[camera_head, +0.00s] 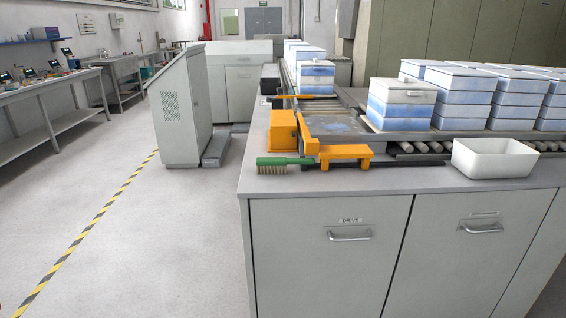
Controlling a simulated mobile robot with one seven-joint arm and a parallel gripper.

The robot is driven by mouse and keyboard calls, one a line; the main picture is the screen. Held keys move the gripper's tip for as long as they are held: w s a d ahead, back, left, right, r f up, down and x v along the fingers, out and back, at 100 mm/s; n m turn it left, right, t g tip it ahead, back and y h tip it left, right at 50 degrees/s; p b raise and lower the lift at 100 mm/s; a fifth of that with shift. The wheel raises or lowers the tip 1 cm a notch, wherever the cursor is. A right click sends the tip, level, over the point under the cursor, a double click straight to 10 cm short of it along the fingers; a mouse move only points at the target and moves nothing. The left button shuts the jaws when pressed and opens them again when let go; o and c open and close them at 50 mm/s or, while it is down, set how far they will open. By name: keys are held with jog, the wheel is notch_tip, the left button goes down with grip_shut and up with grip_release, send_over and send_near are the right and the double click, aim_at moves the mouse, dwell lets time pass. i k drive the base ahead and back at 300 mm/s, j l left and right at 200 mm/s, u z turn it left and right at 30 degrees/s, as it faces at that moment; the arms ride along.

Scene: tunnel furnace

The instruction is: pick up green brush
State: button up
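The green brush (286,162) lies near the front left corner of the grey cabinet's worktop (400,183). Its green handle points right and its tan bristle end points left. The right end of the handle lies close to an orange bracket (346,152); I cannot tell whether they touch. My gripper is not in view.
A white bin (493,159) stands at the right of the worktop. An orange block (283,130) sits behind the brush. Blue-and-white boxes (401,106) stand on the roller conveyor. The floor (140,240) at the left is clear, with a grey console (181,107) further back.

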aim_at(264, 162)
jog(key=i+l, duration=0.1)
jog(key=i, duration=0.55)
jog(key=i+l, duration=0.1)
jog(key=i, duration=0.55)
